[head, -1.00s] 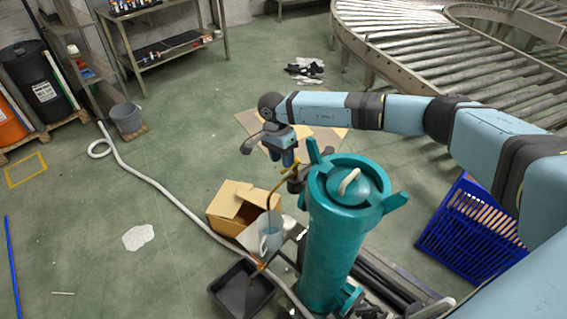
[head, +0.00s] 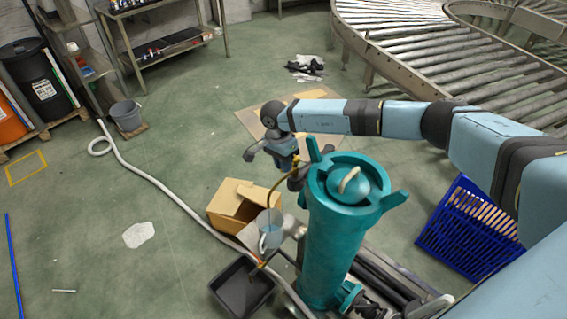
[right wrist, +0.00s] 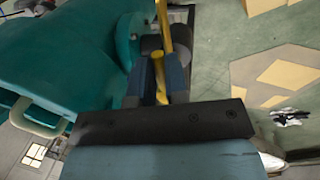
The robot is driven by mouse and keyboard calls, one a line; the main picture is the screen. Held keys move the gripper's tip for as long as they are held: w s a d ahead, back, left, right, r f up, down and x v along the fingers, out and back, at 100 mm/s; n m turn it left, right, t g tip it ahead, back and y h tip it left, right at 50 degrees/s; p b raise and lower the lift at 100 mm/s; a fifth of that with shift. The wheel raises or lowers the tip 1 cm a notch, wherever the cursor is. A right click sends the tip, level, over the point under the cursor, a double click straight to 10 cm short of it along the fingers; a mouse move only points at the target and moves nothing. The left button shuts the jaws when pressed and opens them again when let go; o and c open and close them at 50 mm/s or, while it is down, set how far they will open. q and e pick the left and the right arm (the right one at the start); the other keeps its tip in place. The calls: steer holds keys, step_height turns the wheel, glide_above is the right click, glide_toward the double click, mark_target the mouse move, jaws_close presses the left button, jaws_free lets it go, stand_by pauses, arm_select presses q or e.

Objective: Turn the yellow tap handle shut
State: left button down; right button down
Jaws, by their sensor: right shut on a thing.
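The yellow tap handle (right wrist: 159,68) shows in the right wrist view as a short yellow bar between my two blue-grey fingers. My right gripper (right wrist: 160,85) is shut on it. In the head view, my right gripper (head: 286,160) is at the upper left side of a teal upright cylinder (head: 332,245). A small yellow part (head: 297,159) shows beside the fingers there; most of the handle is hidden by the gripper. A thin curved brownish-yellow line (head: 269,194) runs from near the gripper down to a clear jug (head: 270,235). My left gripper is not in view.
An open cardboard box (head: 232,205) and a black tray (head: 230,291) lie left of the cylinder. A blue crate (head: 470,230) stands to the right. A pale hose (head: 165,198) crosses the floor. A roller conveyor (head: 400,55) is behind. The left floor is mostly clear.

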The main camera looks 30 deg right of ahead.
steer(key=shift+w, duration=0.1)
steer(key=w+d+m+y+b, duration=0.1)
steer(key=w+d+m+b, duration=0.1)
steer(key=m, duration=0.7)
steer(key=w+d+m+t+y+b, duration=0.1)
steer(key=w+m, duration=0.3)
steer(key=m, duration=0.5)
steer(key=shift+d+y+b, duration=0.35)
steer(key=shift+y+b, duration=0.05)
steer(key=shift+b, duration=0.3)
steer(key=shift+w+r, duration=0.1)
steer(key=c, duration=1.1)
jaws_free()
